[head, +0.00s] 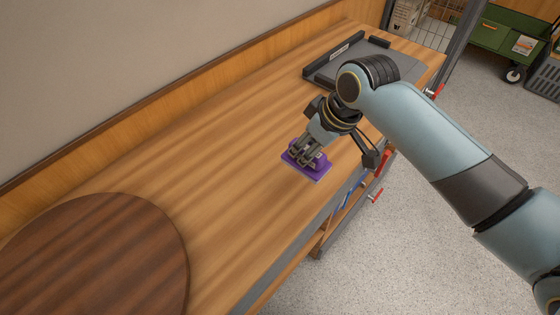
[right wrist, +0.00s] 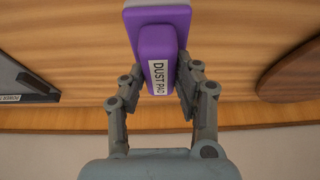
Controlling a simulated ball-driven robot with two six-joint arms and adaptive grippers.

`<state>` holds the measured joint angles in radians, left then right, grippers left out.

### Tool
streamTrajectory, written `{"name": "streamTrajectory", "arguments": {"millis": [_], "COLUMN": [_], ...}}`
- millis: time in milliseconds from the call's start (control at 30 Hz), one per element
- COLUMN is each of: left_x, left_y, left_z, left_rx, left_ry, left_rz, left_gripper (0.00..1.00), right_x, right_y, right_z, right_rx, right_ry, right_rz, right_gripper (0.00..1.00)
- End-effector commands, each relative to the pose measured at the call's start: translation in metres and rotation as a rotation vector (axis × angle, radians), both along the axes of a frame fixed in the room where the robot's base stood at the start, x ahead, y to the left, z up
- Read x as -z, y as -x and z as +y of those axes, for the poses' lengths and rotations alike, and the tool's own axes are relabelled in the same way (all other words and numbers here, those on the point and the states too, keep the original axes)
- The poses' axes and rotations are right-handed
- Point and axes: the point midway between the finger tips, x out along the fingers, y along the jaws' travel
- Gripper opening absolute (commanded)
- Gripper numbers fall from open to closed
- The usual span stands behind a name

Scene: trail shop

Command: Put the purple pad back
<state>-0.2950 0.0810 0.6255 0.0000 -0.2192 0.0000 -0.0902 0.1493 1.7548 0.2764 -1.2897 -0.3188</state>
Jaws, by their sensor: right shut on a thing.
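The purple pad (head: 304,160) is at the middle of the wooden bench in the head view. In the right wrist view the purple pad (right wrist: 150,35) shows a raised purple grip with a white label reading "DUST PAD". My right gripper (head: 315,154) is shut on the pad's raised grip, and its fingers (right wrist: 158,88) stand on both sides of it in the right wrist view. I cannot tell whether the pad touches the bench or is held just above it. My left gripper is not in view.
The wooden bench (head: 225,165) is clear around the pad. A round dark wooden board (head: 95,260) lies at the near left. A dark tray with raised edges (head: 345,62) sits at the far end; its label is partly readable. A wall runs behind the bench.

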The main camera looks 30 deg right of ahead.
Motion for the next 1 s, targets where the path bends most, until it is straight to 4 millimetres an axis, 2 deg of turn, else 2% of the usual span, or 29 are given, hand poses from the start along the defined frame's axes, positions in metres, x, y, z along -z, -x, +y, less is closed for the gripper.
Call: {"name": "streamTrajectory", "arguments": {"millis": [100,300,400,633,867,900,1000], "left_x": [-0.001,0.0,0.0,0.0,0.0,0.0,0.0], "left_y": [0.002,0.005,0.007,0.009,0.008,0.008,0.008], "left_z": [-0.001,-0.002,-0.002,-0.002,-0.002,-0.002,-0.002], "left_rx": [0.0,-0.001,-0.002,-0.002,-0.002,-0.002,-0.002], "left_ry": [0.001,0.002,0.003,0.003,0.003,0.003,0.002], "left_rz": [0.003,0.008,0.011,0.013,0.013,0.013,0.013], "left_gripper": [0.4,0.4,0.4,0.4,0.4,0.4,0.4], "right_x": [0.016,0.033,0.039,0.071,0.076,0.076,0.076], "right_y": [-0.023,-0.044,-0.046,-0.046,-0.046,-0.046,-0.046], "right_z": [0.02,0.037,0.039,0.039,0.039,0.039,0.039], "right_rx": [0.0,-0.002,-0.003,-0.003,-0.002,-0.002,-0.002], "right_ry": [-0.003,0.0,0.001,0.001,0.001,0.001,0.001], "right_rz": [-0.001,-0.002,0.0,-0.001,-0.003,-0.003,-0.003], "right_gripper": [0.0,0.0,0.0,0.0,0.0,0.33,0.46]}}
